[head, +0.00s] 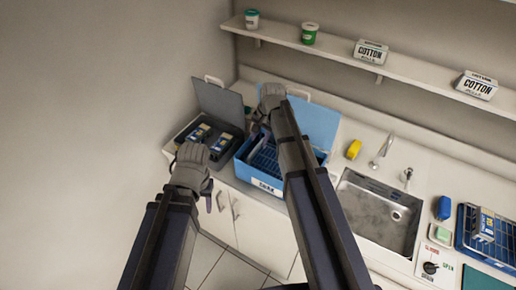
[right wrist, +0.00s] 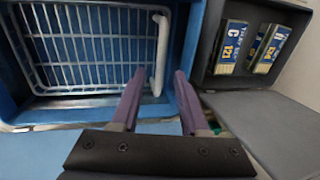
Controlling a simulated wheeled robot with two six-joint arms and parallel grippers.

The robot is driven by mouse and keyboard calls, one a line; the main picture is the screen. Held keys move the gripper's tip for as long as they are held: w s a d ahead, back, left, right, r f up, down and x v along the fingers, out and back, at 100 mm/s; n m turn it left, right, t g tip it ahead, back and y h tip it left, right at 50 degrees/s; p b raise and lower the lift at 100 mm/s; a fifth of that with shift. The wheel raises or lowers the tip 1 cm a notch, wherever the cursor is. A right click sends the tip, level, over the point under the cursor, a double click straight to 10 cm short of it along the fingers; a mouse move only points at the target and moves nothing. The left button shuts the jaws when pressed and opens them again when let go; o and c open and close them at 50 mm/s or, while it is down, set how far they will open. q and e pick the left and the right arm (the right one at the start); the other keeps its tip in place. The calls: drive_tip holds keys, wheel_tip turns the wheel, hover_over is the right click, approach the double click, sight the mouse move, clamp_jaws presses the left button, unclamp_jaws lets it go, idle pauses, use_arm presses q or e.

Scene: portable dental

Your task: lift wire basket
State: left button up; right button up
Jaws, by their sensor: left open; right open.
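The wire basket (right wrist: 85,45) is a white wire grid with a thick white handle (right wrist: 160,55) on its right side in the right wrist view. It sits inside an open blue box (head: 252,180), partly hidden by my right arm in the head view. My right gripper (right wrist: 158,78) is open over the box's edge. Its purple fingers are apart, with the handle's near end between and just beyond the tips; I cannot tell whether they touch it. My left gripper (head: 214,197) is open and empty, in front of the counter and left of the blue box.
A dark grey open case (head: 198,92) with blue-and-white packs (right wrist: 230,45) stands left of the blue box. To the right are a yellow item (head: 354,149), a sink (head: 375,215) and a blue rack (head: 465,232). A shelf (head: 340,52) with cotton boxes runs above.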

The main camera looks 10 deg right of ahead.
sight(257, 147)
drive_tip(key=f, duration=0.1)
drive_tip(key=f+b, duration=0.2)
drive_tip(key=shift+w+a+f, duration=0.25)
drive_tip(key=shift+r, duration=0.1)
clamp_jaws()
idle(1.2)
